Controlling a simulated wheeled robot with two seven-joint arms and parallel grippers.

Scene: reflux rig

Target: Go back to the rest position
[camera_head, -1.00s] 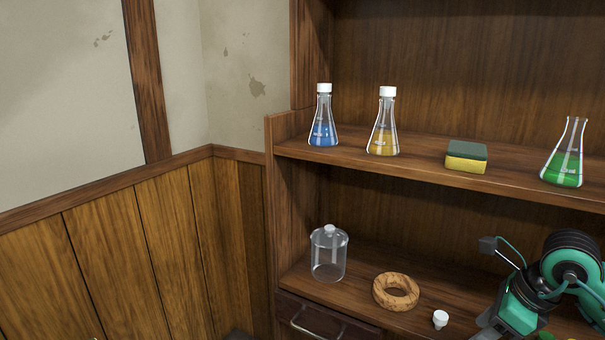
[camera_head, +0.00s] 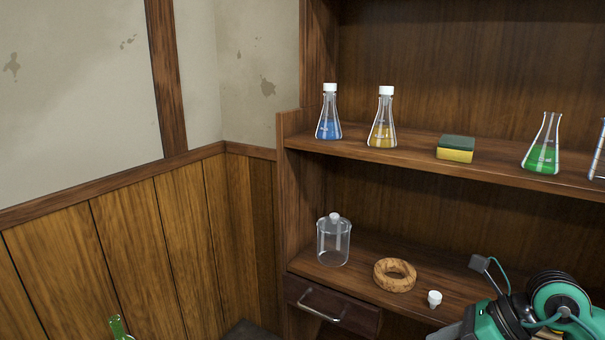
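My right arm shows at the lower right, in front of the lower shelf. Its gripper (camera_head: 447,332) is at the bottom edge, mostly cut off, and I cannot tell whether it is open or shut. My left gripper is not in view. On the upper shelf stand a capped blue flask (camera_head: 329,113), a capped yellow flask (camera_head: 382,119) and an uncapped green flask (camera_head: 544,146). A white stopper (camera_head: 434,299) sits on the lower shelf, left of my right arm.
The upper shelf (camera_head: 409,151) also holds a green and yellow sponge (camera_head: 456,149) and part of another glass vessel (camera_head: 598,158). Below are a lidded jar (camera_head: 333,243), a cork ring (camera_head: 395,275) and a drawer (camera_head: 330,306). A green-tinted glass neck (camera_head: 118,328) shows at lower left.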

